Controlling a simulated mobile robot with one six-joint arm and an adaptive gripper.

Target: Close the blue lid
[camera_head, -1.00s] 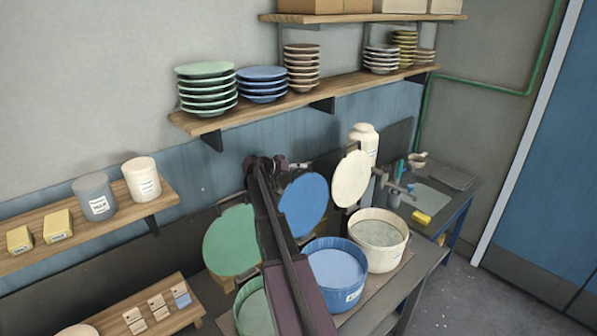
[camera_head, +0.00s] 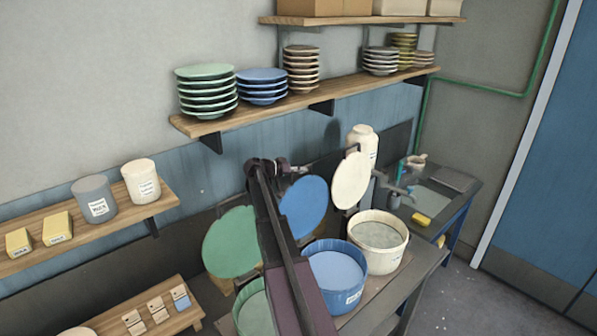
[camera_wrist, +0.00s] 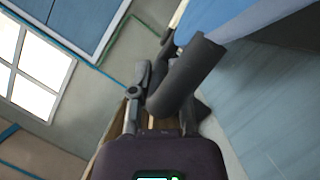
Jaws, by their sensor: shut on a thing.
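The blue lid (camera_head: 305,207) stands raised, close to upright, behind the blue tub (camera_head: 335,275), whose top is uncovered. My gripper (camera_head: 298,169) is at the lid's upper left, partly hidden behind it and my arm. In the wrist view, my gripper (camera_wrist: 168,105) is shut around a dark grey rod-like piece (camera_wrist: 186,75), which looks like the lid's handle. The blue surface of the lid (camera_wrist: 235,18) shows at the upper right there. The exact contact between fingers and handle is hard to see.
A green lid (camera_head: 231,243) stands raised left of the blue one, over a green tub (camera_head: 254,312). A cream lid (camera_head: 351,180) stands raised to the right, behind a cream tub (camera_head: 380,262). A shelf (camera_head: 300,101) with stacked plates hangs above.

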